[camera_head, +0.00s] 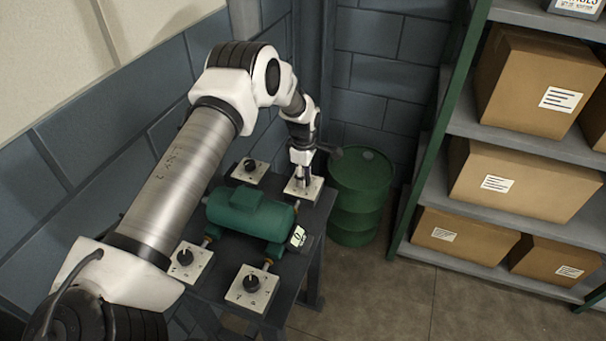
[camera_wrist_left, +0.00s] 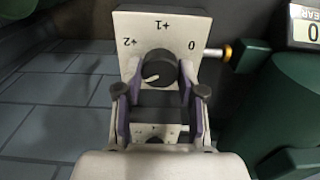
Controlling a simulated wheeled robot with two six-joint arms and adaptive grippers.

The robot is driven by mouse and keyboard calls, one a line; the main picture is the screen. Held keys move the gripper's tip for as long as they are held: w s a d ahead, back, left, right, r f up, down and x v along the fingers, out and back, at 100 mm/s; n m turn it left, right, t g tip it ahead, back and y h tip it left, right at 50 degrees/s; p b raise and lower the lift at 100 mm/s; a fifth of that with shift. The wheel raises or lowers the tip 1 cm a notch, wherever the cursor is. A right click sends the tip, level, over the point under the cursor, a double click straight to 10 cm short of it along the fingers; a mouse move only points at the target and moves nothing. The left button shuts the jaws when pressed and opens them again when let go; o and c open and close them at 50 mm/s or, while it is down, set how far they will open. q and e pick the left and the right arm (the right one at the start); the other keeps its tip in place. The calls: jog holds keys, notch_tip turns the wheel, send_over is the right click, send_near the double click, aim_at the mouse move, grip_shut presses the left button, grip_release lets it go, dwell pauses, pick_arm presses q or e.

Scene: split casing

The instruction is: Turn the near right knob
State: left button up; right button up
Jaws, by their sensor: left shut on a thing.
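The near right knob (camera_head: 251,283) is black on a white plate at the front of the bench in the head view, with no gripper at it. My left gripper (camera_head: 301,182) reaches down over the far right plate (camera_head: 313,193). In the left wrist view the left gripper (camera_wrist_left: 158,80) has its fingers on either side of a black knob (camera_wrist_left: 160,64) and is shut on it. That knob has a white pointer mark toward the lower left. Its plate (camera_wrist_left: 135,25) reads 0, +1 and +2, upside down. My right gripper is not in view.
A green motor-like casing (camera_head: 250,213) sits among the knobs, with a display (camera_head: 298,236) at its right end. More knobs stand at near left (camera_head: 185,257) and far left (camera_head: 249,165). A green barrel (camera_head: 359,195) stands right of the bench, shelves with boxes (camera_head: 525,180) beyond.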

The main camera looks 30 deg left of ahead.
pick_arm(q)
jog(key=shift+w+r+n, duration=0.1)
jog(key=shift+n, duration=0.3)
jog(key=o, duration=1)
jog(key=shift+o, duration=0.7)
jog(key=shift+d, duration=0.2)
jog(key=shift+a+r, duration=0.1)
jog(key=shift+r, duration=0.2)
notch_tip(320, 180, up, 11)
jog(key=shift+r, duration=0.2)
